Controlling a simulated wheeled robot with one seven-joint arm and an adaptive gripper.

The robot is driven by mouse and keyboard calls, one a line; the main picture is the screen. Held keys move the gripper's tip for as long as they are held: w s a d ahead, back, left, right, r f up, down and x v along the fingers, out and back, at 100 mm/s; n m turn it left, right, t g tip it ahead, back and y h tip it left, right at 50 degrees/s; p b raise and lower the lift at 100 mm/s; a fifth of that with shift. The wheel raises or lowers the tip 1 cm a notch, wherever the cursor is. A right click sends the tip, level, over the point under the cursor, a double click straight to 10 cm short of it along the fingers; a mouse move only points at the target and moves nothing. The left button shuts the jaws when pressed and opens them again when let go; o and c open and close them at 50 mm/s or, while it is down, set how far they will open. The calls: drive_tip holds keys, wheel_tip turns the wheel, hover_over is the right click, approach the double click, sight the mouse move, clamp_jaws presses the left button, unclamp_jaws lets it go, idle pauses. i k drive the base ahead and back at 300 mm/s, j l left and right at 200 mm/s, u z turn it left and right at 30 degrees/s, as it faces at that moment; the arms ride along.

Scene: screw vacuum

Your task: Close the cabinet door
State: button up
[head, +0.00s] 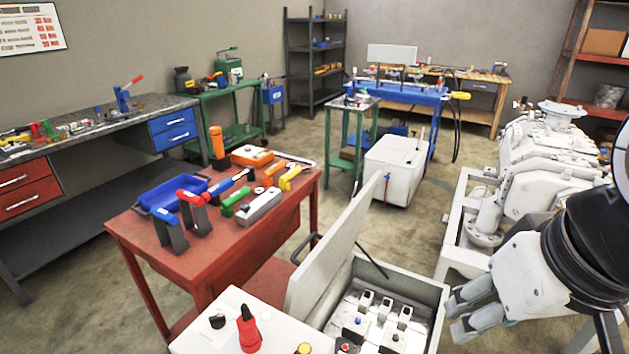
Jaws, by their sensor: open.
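The cabinet (432,284) is a pale grey open box at the bottom centre, with several switch-like parts inside. Its flat white door (328,252) stands open and upright along the box's left side, with a dark handle at its left edge. A thin dark rod runs down beside the door toward the box. My gripper (452,318) is at the lower right, beside the cabinet's right edge in the picture. Its two fingers are apart, point left, and hold nothing. I cannot tell whether they touch the cabinet. The cabinet's lower part is cut off by the frame.
A white control box (225,335) with a red knob stands left of the door. A red table (165,262) with tools is behind it. A white machine (550,165) on a frame is at the right, close to my arm. Bare floor (405,232) shows behind the cabinet.

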sight(305, 286)
drive_tip(key=j+z, duration=0.25)
drive_tip(key=j, duration=0.7)
drive_tip(key=j+z, duration=0.25)
drive_tip(key=j, duration=0.7)
drive_tip(key=i+j+z, duration=0.15)
drive_tip(key=i+j, duration=0.2)
drive_tip(key=j, duration=0.1)
